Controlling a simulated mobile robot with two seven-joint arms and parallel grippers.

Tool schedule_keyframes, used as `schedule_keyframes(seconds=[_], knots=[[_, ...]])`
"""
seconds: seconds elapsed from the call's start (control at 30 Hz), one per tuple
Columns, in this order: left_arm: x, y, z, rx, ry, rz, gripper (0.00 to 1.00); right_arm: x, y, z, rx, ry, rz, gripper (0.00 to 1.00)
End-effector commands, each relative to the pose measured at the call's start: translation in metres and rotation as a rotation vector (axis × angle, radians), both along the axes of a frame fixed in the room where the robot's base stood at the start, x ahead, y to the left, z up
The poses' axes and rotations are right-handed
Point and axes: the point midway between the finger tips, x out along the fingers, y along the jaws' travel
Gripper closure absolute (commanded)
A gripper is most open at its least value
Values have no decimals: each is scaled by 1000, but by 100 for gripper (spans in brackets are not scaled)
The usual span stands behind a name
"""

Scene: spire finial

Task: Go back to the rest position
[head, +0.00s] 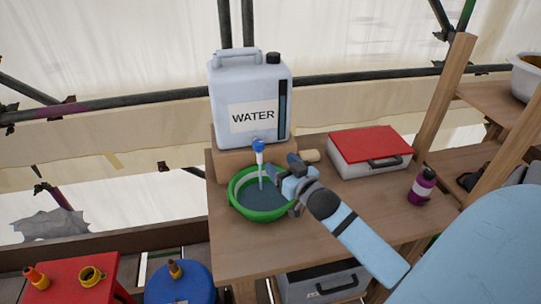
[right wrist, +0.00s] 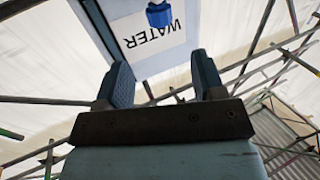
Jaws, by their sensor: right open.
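My right gripper (head: 281,169) is open and empty, just right of the blue tap (head: 258,146) of the water container (head: 232,83). A pale stream runs from the tap into a green basin (head: 244,208) that holds water. The gripper is above the basin's right part and hides some of its rim. In the right wrist view, the two fingers (right wrist: 163,85) stand apart with nothing between them, and the tap (right wrist: 160,15) and the upside-down WATER label show beyond them. My left gripper is not in view.
The wooden table (head: 330,225) also bears a red-lidded case (head: 369,150) and a purple bottle (head: 422,187). A wooden shelf (head: 480,165) stands at the right. A red stool (head: 65,280) and a blue drum (head: 180,285) stand at the lower left. Scaffold poles run behind.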

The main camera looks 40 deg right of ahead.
Motion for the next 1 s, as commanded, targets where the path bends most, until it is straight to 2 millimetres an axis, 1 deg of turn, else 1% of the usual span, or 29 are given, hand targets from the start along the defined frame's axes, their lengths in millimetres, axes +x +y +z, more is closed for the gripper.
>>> schedule_keyframes(seconds=[0.03, 0.2, 0.8, 0.87, 0.9, 0.97, 1.0], knots=[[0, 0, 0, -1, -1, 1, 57, -8, 1, -1, 0, 1, 0, 37], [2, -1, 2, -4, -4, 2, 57, -19, 2, 0, -2, 0, 0, 37], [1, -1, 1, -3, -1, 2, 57, -21, 3, 0, -1, 2, 1, 37], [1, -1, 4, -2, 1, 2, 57, -23, 7, -3, 0, 17, 7, 37], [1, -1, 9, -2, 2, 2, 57, -26, 13, -8, 0, 40, 15, 37], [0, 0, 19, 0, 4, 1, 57, -34, 29, -21, -1, 96, 37, 37], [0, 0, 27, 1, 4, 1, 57, -42, 43, -32, -5, 144, 57, 37]])
